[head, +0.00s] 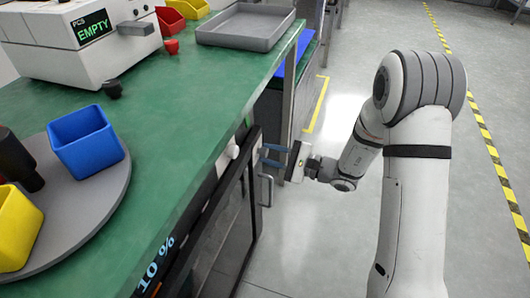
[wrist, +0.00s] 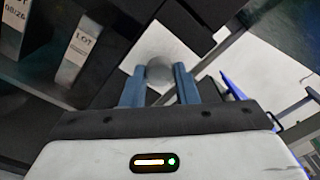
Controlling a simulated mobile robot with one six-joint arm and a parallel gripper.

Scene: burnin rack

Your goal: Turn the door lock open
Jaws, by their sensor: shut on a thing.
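The door lock shows in the wrist view as a rounded grey knob (wrist: 159,70) in front of a pale square plate (wrist: 150,50). My gripper (wrist: 160,88) has its two blue fingers on either side of the knob and is shut on it. In the head view my gripper (head: 264,154) reaches from the right to the upper part of the dark-framed rack door (head: 238,215), under the green bench top. The lock itself is hard to make out there. The door looks shut, with a grey handle (head: 266,190) below my gripper.
The green bench (head: 190,110) carries a white instrument reading EMPTY (head: 85,40), a grey tray (head: 246,27), and a round grey turntable (head: 85,205) with a blue bin (head: 86,142). A white knob (head: 232,151) sits near the bench edge. The floor right of the rack is clear.

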